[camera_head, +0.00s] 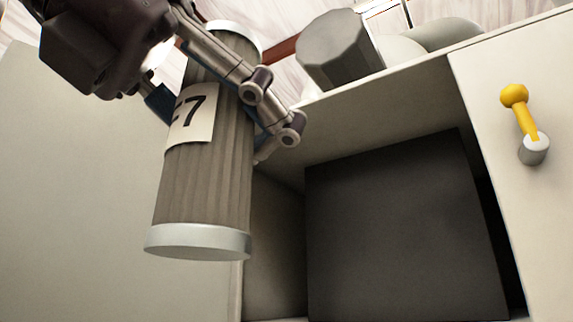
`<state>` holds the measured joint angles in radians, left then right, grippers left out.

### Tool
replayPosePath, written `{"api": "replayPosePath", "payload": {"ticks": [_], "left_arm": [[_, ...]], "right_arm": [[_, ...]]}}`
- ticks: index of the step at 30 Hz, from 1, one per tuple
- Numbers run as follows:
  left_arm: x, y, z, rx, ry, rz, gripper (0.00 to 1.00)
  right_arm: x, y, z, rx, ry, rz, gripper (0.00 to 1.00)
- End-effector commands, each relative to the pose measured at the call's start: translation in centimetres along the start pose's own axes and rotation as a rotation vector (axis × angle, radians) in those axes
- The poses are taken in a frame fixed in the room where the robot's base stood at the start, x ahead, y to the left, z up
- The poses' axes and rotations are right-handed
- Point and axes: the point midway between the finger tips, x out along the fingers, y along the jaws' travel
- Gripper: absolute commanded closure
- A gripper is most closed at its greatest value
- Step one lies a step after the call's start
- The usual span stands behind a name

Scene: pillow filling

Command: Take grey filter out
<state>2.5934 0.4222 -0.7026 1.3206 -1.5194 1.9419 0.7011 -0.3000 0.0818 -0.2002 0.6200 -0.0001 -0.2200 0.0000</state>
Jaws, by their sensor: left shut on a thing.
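The grey filter (203,190) is a pleated cylinder with pale end caps and a label that shows a "7". It hangs slightly tilted in front of the cabinet, at the left of the head view. My left gripper (268,110) is shut around the filter's upper half, and its fingers partly cover the filter and the label. The filter's lower end is free and clear of any surface that I can see. My right gripper is not in view.
A pale cabinet (400,110) has an open compartment with a dark panel (400,230) inside. A yellow-tipped handle (524,120) juts from its right front. A grey faceted object (335,50) and pale rounded shapes (440,36) stand on top.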

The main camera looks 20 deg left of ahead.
Motion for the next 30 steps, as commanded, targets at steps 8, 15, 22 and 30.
{"api": "replayPosePath", "payload": {"ticks": [8,15,22,30], "left_arm": [[-2.6,-0.7,-0.9,-0.001,-0.004,0.0,1.0],[-4.8,-1.3,-1.8,0.0,-0.004,0.002,1.0],[-6.4,-1.8,-2.5,0.0,-0.003,0.001,1.0],[-6.6,-1.9,-2.7,-0.001,-0.001,0.001,1.0]], "right_arm": [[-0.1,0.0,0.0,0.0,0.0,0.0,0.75],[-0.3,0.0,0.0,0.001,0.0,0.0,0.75],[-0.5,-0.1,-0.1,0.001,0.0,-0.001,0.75],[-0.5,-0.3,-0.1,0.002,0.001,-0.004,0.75]]}}
